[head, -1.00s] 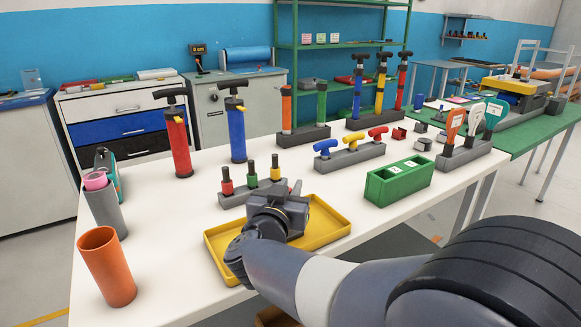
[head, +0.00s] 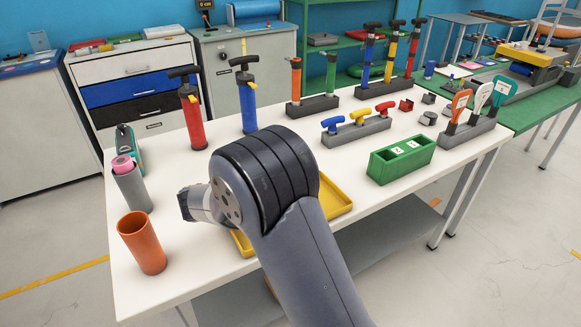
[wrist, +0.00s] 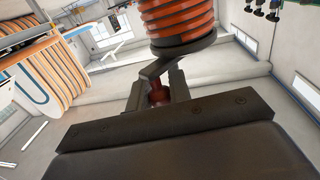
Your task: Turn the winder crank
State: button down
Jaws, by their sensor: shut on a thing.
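My gripper (wrist: 158,92) is in the wrist view, with its two fingers closed around a small red handle (wrist: 157,93). The handle sits at the end of a dark, bent crank arm (wrist: 157,70). The crank joins the dark end disc of a drum wound with orange-red coils (wrist: 177,18), which runs out of the top of the picture. In the head view my arm covers the middle of the table, and I cannot make out the fingers, the crank or the drum there.
The white table (head: 180,278) holds an orange cup (head: 141,243), a grey holder with a pink roll (head: 131,188), red (head: 192,117) and blue (head: 249,103) pumps, a green box (head: 401,160) and a partly covered yellow tray (head: 336,199). Orange coils (wrist: 62,75) show at left in the wrist view.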

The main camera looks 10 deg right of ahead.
jog(key=shift+a+m+g+p, duration=0.1)
jog(key=shift+m+g+p, duration=0.35)
jog(key=shift+g, duration=0.35)
jog(key=shift+w+a+r+m+g+p, duration=0.1)
jog(key=shift+m+g+p, duration=0.4)
jog(key=shift+g, duration=0.1)
jog(key=shift+w+a+m+g+p, duration=0.15)
jog(key=shift+m+g+p, duration=0.35)
jog(key=shift+p, duration=0.95)
jog(key=c, duration=1.3)
grip_release()
